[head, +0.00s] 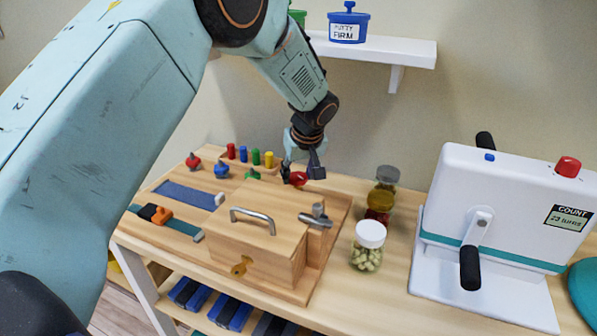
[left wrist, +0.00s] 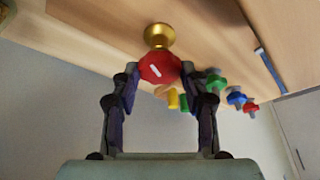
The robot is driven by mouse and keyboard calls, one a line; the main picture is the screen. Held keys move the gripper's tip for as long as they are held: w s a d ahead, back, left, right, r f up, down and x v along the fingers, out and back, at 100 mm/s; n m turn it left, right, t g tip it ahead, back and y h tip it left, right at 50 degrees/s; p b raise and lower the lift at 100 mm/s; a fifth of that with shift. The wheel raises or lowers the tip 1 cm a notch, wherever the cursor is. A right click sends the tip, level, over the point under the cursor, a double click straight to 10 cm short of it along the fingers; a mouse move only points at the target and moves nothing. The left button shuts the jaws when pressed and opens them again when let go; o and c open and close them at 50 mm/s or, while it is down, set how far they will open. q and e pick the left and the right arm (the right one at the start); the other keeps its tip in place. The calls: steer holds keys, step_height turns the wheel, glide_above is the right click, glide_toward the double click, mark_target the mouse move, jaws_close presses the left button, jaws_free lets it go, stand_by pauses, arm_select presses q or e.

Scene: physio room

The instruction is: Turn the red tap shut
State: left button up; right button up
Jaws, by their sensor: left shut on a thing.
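The red tap (head: 298,179) sits at the back right of the wooden activity board (head: 325,225), mostly hidden by my gripper in the head view. In the left wrist view the red tap (left wrist: 160,69) has a faceted knob with a short white mark, on a brass base (left wrist: 159,36). My left gripper (head: 302,172) comes down over it from above. In the left wrist view my left gripper (left wrist: 160,80) has a finger on each side of the knob, shut on it. My right gripper is not in view.
A wooden box with a metal handle (head: 254,217) stands in front of the tap, with a metal lever (head: 318,214) at its right. Colored pegs (head: 244,154) are left of it. Jars (head: 367,247) and a white crank machine (head: 490,220) stand to the right. A shelf (head: 380,49) hangs above.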

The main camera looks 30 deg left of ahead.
arm_select(q)
steer(key=c, duration=0.4)
steer(key=shift+a+r+m+p, duration=0.1)
steer(key=shift+m+p, duration=0.55)
steer(key=shift+m, duration=0.05)
steer(key=m+h+p, duration=0.1)
steer(key=m+p, duration=0.1)
steer(key=p, duration=0.1)
steer(key=m+t+h+p, duration=0.1)
steer(key=m+p, duration=0.1)
steer(key=shift+a+r+p, duration=0.15)
steer(key=shift+p, duration=0.25)
steer(key=shift+m+p, duration=0.55)
steer(key=shift+m, duration=0.25)
steer(key=shift+m+h, duration=0.5)
steer(key=shift+m, duration=0.1)
steer(key=shift+a+f+m+h+b, duration=0.1)
steer(key=shift+f+m+h+b, duration=0.2)
steer(key=shift+m+b, duration=0.5)
steer(key=shift+r+m+h+b, duration=0.1)
steer(key=shift+m+h+b, duration=0.4)
steer(key=shift+m+b, duration=1.3)
